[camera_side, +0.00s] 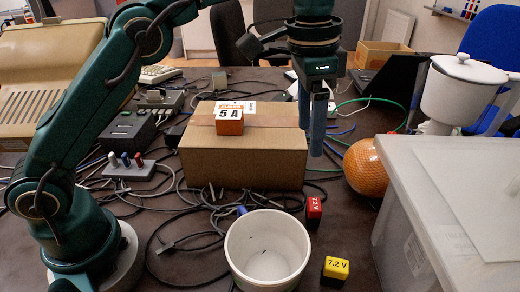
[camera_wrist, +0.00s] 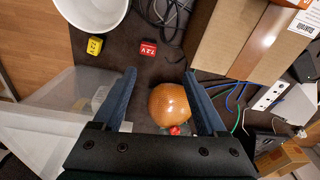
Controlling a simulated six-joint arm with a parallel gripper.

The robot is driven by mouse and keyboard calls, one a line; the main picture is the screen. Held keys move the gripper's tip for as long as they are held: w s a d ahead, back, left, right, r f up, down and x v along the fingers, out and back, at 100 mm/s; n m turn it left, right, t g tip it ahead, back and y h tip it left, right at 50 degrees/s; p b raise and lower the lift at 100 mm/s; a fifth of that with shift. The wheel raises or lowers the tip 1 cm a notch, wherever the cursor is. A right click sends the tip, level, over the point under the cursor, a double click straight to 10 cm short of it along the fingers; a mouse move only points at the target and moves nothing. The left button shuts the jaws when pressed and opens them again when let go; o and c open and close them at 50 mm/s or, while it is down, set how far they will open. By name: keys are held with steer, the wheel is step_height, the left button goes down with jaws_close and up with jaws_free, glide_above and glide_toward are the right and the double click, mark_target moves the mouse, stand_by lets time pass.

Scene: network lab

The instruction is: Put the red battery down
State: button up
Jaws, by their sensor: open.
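The red battery (camera_side: 314,211), marked 7.2 V, sits on the dark table between the cardboard box and the white bucket. It also shows in the wrist view (camera_wrist: 148,48), beyond my fingertips and apart from them. My gripper (camera_side: 317,118) is raised above the table, in front of the box's right side in the side view. In the wrist view its two blue-grey fingers (camera_wrist: 160,72) are spread wide with nothing held between them. A yellow battery (camera_side: 335,269), also marked 7.2 V, lies on the table at the front, right of the bucket.
The white bucket (camera_side: 267,248) stands at the front. A cardboard box (camera_side: 243,160) carries an orange 5 A block (camera_side: 229,120). An orange ball (camera_side: 366,168) sits right of it, beside a translucent bin (camera_side: 400,235). Cables lie over the table's left and middle.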

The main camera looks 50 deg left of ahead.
steer(key=s+a+r+n+t, duration=0.3)
steer(key=s+a+r+n, duration=0.1)
steer(key=s+a, duration=0.4)
steer(key=s+a+f+n+t, duration=0.1)
steer(key=s+a+f+n, duration=0.1)
steer(key=s+f, duration=0.4)
steer(key=s+n, duration=0.1)
steer(key=s, duration=0.3)
steer(key=shift+s+a+f, duration=0.15)
steer(key=shift+a+f, duration=0.1)
steer(key=shift+a, duration=0.05)
